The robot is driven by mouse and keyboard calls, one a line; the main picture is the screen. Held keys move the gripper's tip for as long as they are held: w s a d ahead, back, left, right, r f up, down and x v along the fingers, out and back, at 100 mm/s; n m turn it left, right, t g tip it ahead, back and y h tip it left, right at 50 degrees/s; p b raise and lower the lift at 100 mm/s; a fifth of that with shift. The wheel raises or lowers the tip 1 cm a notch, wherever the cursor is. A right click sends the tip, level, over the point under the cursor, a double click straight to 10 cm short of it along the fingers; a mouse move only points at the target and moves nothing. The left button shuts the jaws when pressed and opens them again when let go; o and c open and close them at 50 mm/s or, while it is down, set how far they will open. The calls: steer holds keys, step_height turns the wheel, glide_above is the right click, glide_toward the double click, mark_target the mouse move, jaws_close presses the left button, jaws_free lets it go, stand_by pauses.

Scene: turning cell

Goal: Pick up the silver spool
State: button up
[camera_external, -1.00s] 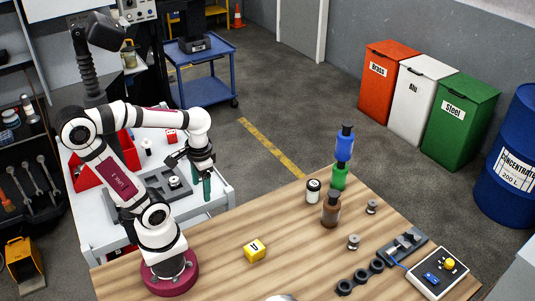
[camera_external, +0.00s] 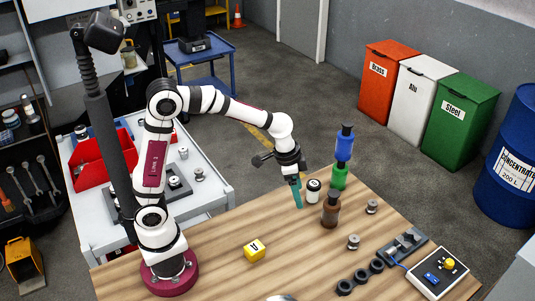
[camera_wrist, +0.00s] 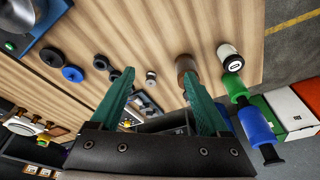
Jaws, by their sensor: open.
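Two small grey-silver spools stand upright on the wooden table: one (camera_external: 353,242) near the black rings, the other (camera_external: 371,207) right of the brown bottle. In the wrist view a silver spool (camera_wrist: 150,76) shows between the fingertips, farther off; I cannot tell which of the two it is. Another silver spool (camera_external: 199,174) stands on the white cart. My gripper (camera_external: 299,207), with green fingers, points down above the table, left of the white-and-black jar. The fingers (camera_wrist: 160,78) are apart with nothing between them.
The table's middle is clear.

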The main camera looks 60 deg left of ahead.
steer(key=t+h, duration=0.1)
glide_toward(354, 238)
steer(key=x, duration=1)
steer(key=shift+d+f, duration=0.15)
jaws_close()
